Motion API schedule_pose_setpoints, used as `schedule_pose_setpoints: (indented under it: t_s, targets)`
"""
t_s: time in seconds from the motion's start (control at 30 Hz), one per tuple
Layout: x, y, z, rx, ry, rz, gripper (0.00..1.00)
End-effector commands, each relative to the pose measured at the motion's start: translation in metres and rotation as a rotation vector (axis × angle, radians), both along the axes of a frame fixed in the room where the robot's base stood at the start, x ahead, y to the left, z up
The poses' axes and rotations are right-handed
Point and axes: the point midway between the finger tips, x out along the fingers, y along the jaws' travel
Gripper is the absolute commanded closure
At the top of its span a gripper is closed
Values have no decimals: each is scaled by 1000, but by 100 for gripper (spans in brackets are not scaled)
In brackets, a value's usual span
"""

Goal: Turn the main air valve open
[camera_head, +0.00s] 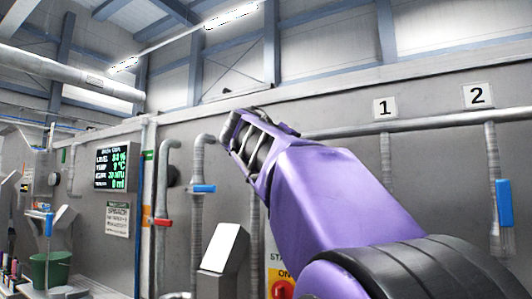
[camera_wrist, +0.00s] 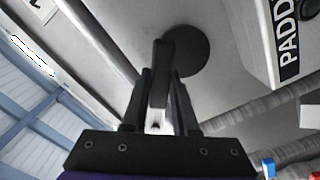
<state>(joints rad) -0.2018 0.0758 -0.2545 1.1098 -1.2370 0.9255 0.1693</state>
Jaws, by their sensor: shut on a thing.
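A black lever (camera_wrist: 160,75) stands out from a round dark disc (camera_wrist: 187,50) on the grey wall in the wrist view. No label shows on it, but it fits the handle of the main air valve. My gripper (camera_wrist: 161,95) is shut on the lever, with one black finger on each side of it.
A pale box lettered "PADD" (camera_wrist: 275,40) is close to the right of the lever. Pipes run along the wall, with a blue handle (camera_head: 203,188), a red handle (camera_head: 162,222) and a taller blue handle (camera_head: 504,203). A lit display (camera_head: 112,166) hangs left.

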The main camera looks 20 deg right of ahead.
Motion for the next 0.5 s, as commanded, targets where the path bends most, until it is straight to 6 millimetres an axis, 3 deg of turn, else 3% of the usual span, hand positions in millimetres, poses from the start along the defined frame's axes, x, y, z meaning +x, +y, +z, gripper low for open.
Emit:
schedule_pose_setpoints:
  t_s: [0.5]
  targets:
    - [-5,-4,8,-91,118,-3,100]
